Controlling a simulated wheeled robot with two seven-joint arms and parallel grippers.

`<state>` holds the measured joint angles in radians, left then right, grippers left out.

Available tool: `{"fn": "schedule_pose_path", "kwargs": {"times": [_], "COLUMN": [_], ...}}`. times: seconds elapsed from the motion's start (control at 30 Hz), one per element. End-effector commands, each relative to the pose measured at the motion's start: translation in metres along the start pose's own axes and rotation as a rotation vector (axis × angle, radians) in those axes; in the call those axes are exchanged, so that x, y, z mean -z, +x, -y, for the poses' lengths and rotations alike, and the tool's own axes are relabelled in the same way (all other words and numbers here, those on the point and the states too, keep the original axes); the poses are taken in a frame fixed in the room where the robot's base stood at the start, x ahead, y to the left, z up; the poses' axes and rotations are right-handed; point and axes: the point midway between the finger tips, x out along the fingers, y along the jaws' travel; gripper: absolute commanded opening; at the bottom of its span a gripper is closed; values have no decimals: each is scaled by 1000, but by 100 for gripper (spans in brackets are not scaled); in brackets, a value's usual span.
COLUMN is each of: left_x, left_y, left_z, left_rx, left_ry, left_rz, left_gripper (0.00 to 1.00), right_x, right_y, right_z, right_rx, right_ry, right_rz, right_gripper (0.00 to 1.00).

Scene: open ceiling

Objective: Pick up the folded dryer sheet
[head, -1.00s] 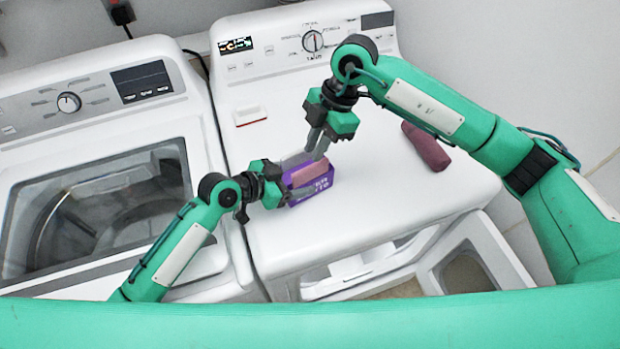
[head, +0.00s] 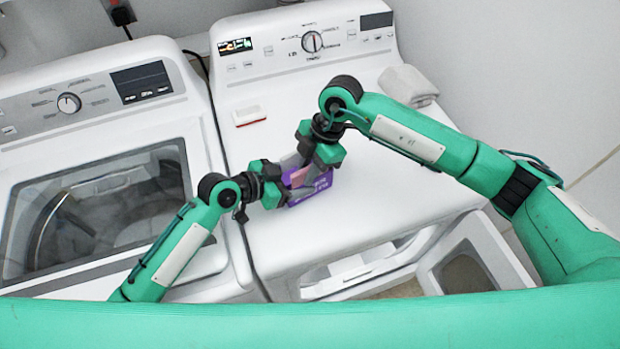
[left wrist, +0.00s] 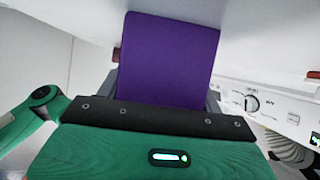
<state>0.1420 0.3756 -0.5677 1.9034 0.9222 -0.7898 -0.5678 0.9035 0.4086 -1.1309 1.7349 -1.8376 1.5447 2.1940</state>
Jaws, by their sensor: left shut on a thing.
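The purple box (head: 322,184) stands on the white dryer top (head: 400,215). My left gripper (head: 298,183) is shut on the box from the left. The box also fills the middle of the left wrist view (left wrist: 168,60). The folded dryer sheet (head: 300,177), pink, shows as a small patch at the box's open top. My right gripper (head: 301,164) reaches down from the upper right, with its fingertips at the sheet and the box opening. The fingers overlap there, so I cannot tell whether they are open or shut on the sheet.
A white and red brush-like item (head: 249,116) lies behind the box. A rolled white towel (head: 408,84) lies at the back right. The washer (head: 95,190) stands on the left, and the dryer's front door (head: 480,260) is open. The dryer top's front right is clear.

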Motion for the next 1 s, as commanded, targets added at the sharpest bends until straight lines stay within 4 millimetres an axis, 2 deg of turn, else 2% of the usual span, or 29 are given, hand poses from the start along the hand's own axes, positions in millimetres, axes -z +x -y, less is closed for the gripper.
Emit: {"fn": "schedule_pose_path", "kwargs": {"times": [0.03,0.07,0.53,0.67,0.9,1.0], "left_x": [2,2,4,4,2,1], "left_y": [1,2,3,3,2,2], "left_z": [-3,-3,-7,-7,-5,-4], "left_rx": [-6,-7,-14,-14,-9,-8], "left_ry": [-1,-1,0,-1,0,0], "left_rz": [-7,-7,-14,-14,-7,-5], "left_gripper": [44,44,44,44,44,44], "right_x": [-1,-1,-1,6,26,32], "right_y": [12,12,10,-8,-57,-72], "right_z": [4,4,2,2,0,1], "right_rx": [17,17,11,7,4,5], "right_ry": [2,3,4,1,-1,-1], "right_rz": [0,-1,0,1,1,1], "right_gripper": [5,0,0,0,0,0]}}
